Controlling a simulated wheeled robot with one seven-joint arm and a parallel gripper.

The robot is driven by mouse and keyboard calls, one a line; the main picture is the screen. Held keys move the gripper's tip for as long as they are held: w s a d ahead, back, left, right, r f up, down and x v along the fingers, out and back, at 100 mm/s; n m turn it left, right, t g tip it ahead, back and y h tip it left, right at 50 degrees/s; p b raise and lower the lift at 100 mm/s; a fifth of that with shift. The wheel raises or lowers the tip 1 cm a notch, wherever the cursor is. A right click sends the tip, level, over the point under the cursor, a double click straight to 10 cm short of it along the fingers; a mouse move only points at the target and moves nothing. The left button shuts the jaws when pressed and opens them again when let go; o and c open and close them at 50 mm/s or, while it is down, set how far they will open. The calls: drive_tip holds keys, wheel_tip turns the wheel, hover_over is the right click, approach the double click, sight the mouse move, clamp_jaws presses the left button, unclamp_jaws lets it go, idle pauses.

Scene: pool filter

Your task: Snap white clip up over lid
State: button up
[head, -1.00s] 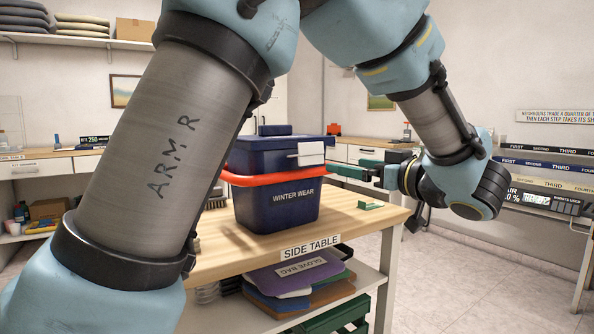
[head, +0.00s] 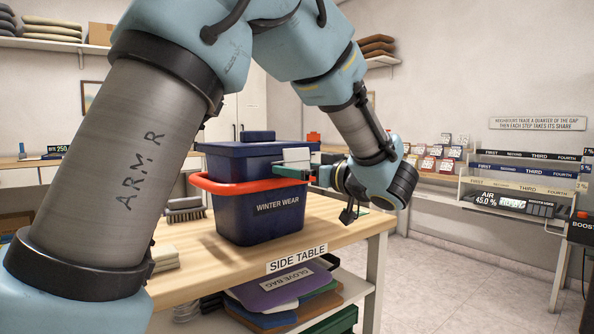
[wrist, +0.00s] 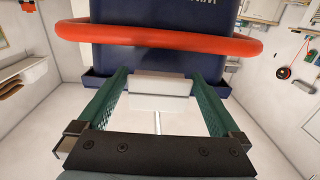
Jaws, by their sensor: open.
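A navy blue bin (head: 240,213) labelled WINTER WEAR stands upright on the side table (head: 330,222). Its navy lid (head: 235,150) is on top. A white clip (head: 297,154) is at the lid's right front edge; it also shows in the wrist view (wrist: 160,92). My gripper (head: 290,173) has green fingers at the clip, just below it in the head view. In the wrist view my gripper (wrist: 155,95) is open, with one finger on each side of the clip and visible gaps between. I cannot tell whether the clip is latched.
A red handle (head: 212,186) loops around the bin below the lid. A brush (head: 184,209) and pale folded cloths (head: 166,258) are on the table at left. Folded bags (head: 285,292) fill the lower shelf. The floor (head: 450,285) at right is clear.

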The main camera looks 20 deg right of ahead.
drive_tip(key=shift+w+a, duration=0.1)
drive_tip(key=shift+w, duration=0.15)
drive_tip(key=shift+r, duration=0.1)
drive_tip(key=c, duration=1)
